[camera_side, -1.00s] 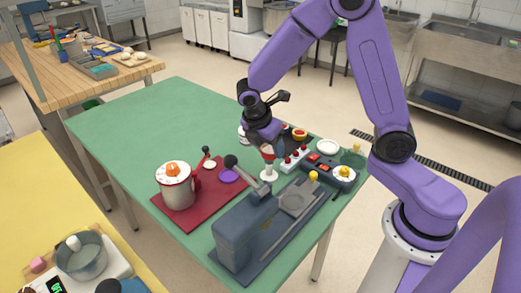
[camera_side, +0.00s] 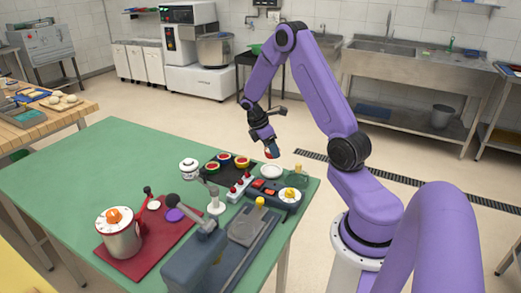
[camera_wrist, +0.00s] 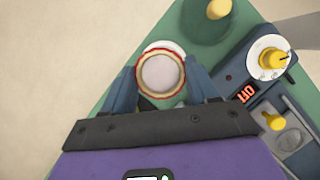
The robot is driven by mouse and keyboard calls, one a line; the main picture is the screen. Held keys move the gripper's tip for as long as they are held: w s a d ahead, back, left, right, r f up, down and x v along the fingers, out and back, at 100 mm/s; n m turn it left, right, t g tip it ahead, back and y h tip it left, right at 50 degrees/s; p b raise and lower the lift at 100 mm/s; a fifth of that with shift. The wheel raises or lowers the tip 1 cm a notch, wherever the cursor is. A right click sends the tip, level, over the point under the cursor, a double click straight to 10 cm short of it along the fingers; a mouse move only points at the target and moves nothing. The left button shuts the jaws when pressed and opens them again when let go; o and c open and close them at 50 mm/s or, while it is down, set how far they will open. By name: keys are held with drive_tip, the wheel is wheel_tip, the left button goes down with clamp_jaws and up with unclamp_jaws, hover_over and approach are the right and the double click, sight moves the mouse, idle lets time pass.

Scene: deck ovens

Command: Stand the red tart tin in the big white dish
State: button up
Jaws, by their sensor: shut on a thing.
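My gripper (camera_side: 271,150) is shut on the red tart tin (camera_side: 267,153), holding it in the air. In the wrist view the tin (camera_wrist: 160,76) shows a thin red rim and a pale round middle between the two blue fingers of my gripper (camera_wrist: 162,84). The white dish (camera_side: 271,172) lies on the green table near its far right edge, below the tin. In the wrist view a white curved edge of the dish (camera_wrist: 165,44) shows past the tin, which hides most of it. A gap seems to show between tin and dish.
A green round base with a yellow knob (camera_side: 298,178) stands right of the dish. A control box (camera_side: 270,190) with a white dial is in front. A black tray (camera_side: 212,173) with several round pieces lies left. The table's left part (camera_side: 90,175) is clear.

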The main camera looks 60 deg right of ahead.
drive_tip(key=shift+f, duration=2.85)
drive_tip(key=shift+f, duration=0.55)
drive_tip(key=o, duration=0.9)
drive_tip(key=v, duration=1.1)
drive_tip(key=shift+a, duration=0.1)
